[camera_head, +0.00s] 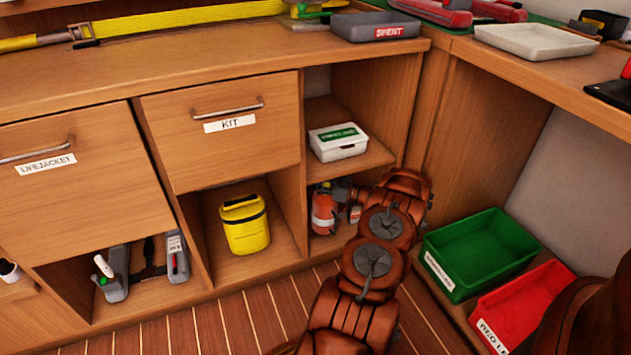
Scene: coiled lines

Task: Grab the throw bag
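An orange-red rounded item (323,214), which may be the throw bag, stands in the low open cubby at the middle right. A yellow bag-like container (246,226) with a black band and top handle stands upright in the cubby to its left; I cannot tell for sure which is the throw bag. My reddish-brown arm reaches up from the bottom of the picture to the cubby's right side. My gripper (346,193) seems to be at the cubby's mouth, just right of the orange item. Its fingers are small and partly hidden, so contact and opening are unclear.
A white box with a green label (338,141) sits on the shelf above. Wooden cubby walls stand close on both sides. Green (480,252) and red (525,302) bins lie at the right. Grey gear (112,275) fills the left cubby. The floor before the yellow container is clear.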

